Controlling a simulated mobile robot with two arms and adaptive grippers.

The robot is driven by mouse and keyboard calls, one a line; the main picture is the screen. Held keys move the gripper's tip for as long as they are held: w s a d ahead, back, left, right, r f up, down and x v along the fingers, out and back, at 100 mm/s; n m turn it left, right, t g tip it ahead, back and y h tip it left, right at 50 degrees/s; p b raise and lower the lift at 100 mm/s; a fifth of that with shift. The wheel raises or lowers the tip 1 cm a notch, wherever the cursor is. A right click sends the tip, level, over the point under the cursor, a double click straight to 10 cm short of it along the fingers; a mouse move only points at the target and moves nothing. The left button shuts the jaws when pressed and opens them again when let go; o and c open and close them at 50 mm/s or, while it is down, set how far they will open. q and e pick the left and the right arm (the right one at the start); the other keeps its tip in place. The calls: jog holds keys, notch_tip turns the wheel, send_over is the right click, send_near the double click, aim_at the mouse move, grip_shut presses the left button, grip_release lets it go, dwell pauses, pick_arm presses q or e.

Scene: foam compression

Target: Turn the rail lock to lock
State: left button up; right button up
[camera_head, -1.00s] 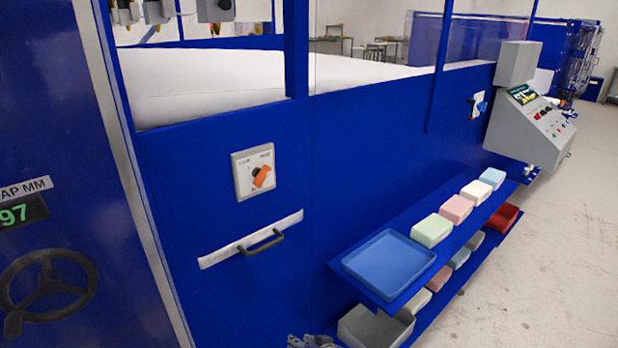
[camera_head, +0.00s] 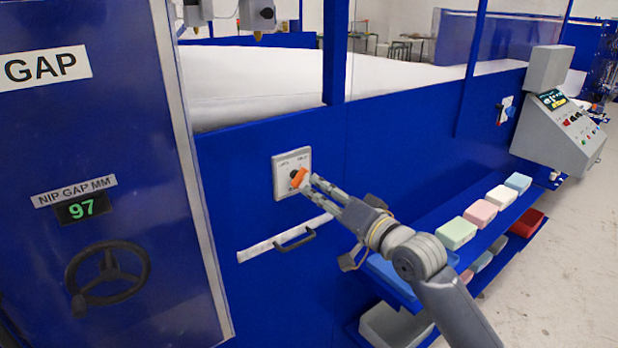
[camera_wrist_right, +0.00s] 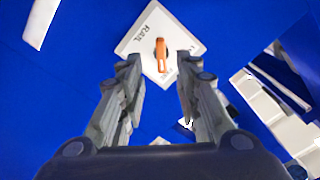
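The rail lock is an orange knob (camera_head: 299,177) on a pale square plate (camera_head: 283,187) fixed to the blue machine panel. In the right wrist view the knob (camera_wrist_right: 161,50) stands out ahead, and the plate (camera_wrist_right: 133,40) carries the word "RAIL". My right gripper (camera_head: 309,185) reaches in from the lower right, with its fingertips close by the knob. In the wrist view its fingers (camera_wrist_right: 158,62) are spread, one to each side of the knob, with nothing held. I cannot tell whether a finger touches it. My left gripper is not in view.
A black handle (camera_head: 295,239) on a pale strip sits below the plate. A shelf with a blue tray (camera_head: 385,275) and several coloured blocks is to the right, under my arm. A cabinet with a handwheel (camera_head: 107,278) stands at the left.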

aim_at(302, 180)
jog(key=p+x, duration=0.1)
jog(key=x, duration=0.3)
jog(key=shift+a+r, duration=0.15)
jog(key=shift+x, duration=0.85)
grip_shut()
